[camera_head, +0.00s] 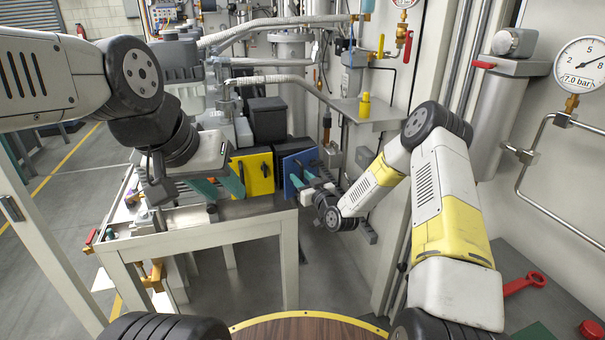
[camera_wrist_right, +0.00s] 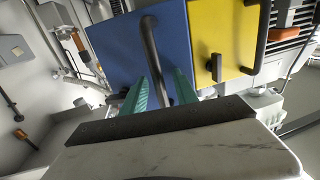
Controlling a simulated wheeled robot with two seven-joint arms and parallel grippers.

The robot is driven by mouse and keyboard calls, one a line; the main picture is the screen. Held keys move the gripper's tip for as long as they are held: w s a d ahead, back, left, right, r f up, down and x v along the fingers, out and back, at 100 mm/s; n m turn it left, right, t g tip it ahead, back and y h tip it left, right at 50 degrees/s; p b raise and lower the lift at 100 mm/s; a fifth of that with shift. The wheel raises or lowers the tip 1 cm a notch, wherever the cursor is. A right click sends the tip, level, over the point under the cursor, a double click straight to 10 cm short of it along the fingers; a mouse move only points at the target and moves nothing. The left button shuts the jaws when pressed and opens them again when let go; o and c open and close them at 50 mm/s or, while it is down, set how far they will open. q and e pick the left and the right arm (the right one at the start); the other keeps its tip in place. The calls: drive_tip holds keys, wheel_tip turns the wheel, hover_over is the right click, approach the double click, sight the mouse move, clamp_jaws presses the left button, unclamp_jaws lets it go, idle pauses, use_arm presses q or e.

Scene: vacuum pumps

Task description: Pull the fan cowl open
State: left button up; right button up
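A blue panel (camera_head: 300,163) with a dark bar handle and a yellow panel (camera_head: 254,174) stand side by side at the table's far right. I cannot tell for certain which is the fan cowl. My right gripper (camera_head: 310,176) is at the blue panel. In the right wrist view, its teal fingers (camera_wrist_right: 160,75) are apart on either side of the dark bar handle (camera_wrist_right: 150,45) of the blue panel (camera_wrist_right: 185,30), with gaps visible. The yellow panel (camera_wrist_right: 222,38) is to the right there. My left gripper (camera_head: 222,184) is open, its fingers left of the yellow panel.
The pale table (camera_head: 200,229) holds the pump equipment, with dark boxes (camera_head: 267,120) behind the panels. A grey shelf (camera_head: 375,112) with a yellow bottle (camera_head: 365,105) is above right. Pipes and a pressure gauge (camera_head: 581,66) line the right wall. Floor in front of the table's right end is clear.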

clamp_jaws()
idle(1.3)
